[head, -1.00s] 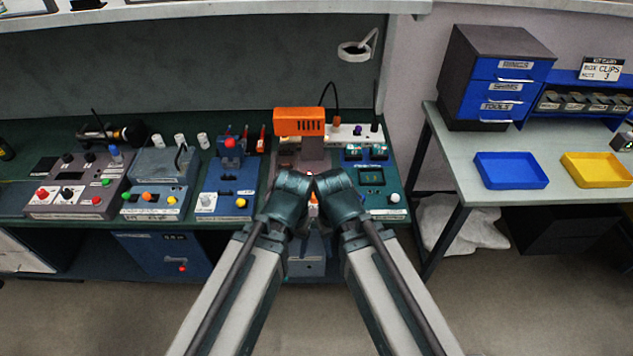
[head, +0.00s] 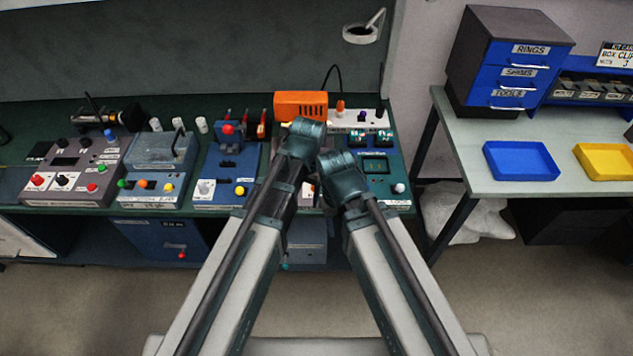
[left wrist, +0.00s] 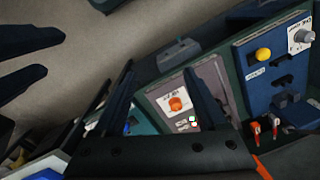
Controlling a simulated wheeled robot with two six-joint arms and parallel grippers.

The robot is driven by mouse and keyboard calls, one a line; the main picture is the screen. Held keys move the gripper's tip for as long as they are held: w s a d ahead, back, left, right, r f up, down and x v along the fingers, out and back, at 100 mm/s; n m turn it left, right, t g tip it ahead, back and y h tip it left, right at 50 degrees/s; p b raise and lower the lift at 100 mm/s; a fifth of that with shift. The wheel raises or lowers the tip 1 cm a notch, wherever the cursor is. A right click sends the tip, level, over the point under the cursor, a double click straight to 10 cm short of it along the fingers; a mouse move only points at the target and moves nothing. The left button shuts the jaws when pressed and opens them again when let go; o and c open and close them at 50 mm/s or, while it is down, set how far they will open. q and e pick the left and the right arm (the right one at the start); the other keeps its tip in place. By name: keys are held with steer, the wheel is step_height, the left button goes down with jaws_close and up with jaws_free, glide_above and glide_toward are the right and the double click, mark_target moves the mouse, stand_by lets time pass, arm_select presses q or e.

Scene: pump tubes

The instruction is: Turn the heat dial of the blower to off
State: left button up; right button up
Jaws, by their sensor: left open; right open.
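The orange blower (head: 300,105) stands at the back of the bench, behind my wrists in the head view. In the left wrist view, an orange dial (left wrist: 177,103) sits on a white label plate on a beige panel (left wrist: 160,92). My left gripper (left wrist: 160,72) is open and empty, and the dial shows between its two fingers, apart from them. In the head view my left wrist (head: 305,135) hides most of that panel. My right gripper (left wrist: 55,53) is open and empty at the left of the left wrist view. The dial's pointer setting is too small to read.
A blue unit (head: 225,178) with a yellow button and grey knob stands left of my left arm. A teal unit (head: 376,167) stands right of my right wrist. Several more units fill the bench's left. A side table (head: 480,165) with blue and yellow trays is at the right.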

arm_select(q)
steer(key=w+d+f+m+b, duration=0.1)
steer(key=w+d, duration=0.1)
steer(key=w, duration=0.7)
steer(key=w+d+f+m+b, duration=0.1)
steer(key=w+f, duration=0.1)
steer(key=w, duration=0.7)
steer(key=shift+h, duration=0.4)
steer(key=f+b, duration=1.3)
steer(key=b, duration=0.1)
steer(key=shift+d+f, duration=0.15)
steer(key=shift+d, duration=0.05)
jaws_close()
